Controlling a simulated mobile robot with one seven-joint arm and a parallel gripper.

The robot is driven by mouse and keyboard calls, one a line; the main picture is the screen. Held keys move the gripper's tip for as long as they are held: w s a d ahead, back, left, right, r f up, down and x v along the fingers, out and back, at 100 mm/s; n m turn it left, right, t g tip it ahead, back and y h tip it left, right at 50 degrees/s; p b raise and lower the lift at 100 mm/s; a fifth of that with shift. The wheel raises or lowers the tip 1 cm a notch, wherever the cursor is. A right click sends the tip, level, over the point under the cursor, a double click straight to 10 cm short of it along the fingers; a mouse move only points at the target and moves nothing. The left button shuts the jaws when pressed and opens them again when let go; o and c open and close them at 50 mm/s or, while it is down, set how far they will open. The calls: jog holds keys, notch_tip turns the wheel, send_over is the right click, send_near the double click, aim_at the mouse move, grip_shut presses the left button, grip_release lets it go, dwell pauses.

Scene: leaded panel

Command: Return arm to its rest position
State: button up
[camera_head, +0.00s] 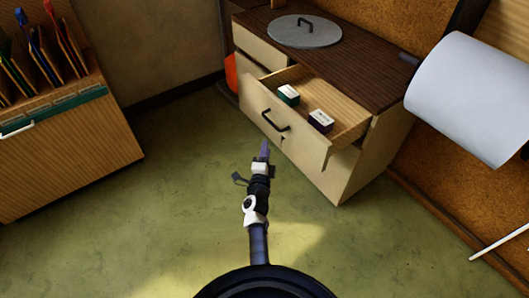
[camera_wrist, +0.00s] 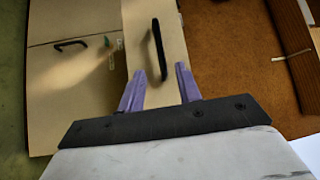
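My arm (camera_head: 257,215) stretches up the middle of the head view toward the open drawer of a cabinet. My gripper (camera_head: 265,148) is at its end, just in front of and below the drawer's black handle (camera_head: 275,122). In the wrist view the two purple fingers of my gripper (camera_wrist: 160,70) stand apart, with nothing held between them. The lower end of a black handle (camera_wrist: 157,45) shows between the fingertips in that view. It looks clear of both fingers, though the depth gap is hard to judge.
The pulled-out drawer (camera_head: 345,120) holds two small boxes, one green-sided (camera_head: 288,94) and one purple-sided (camera_head: 321,121). A grey round lid (camera_head: 304,31) lies on the cabinet top. A file cabinet (camera_head: 75,150) stands left, a white roll (camera_head: 472,98) right. Green floor (camera_head: 160,220) is free.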

jog(key=shift+s, duration=0.35)
jog(key=shift+f, duration=0.1)
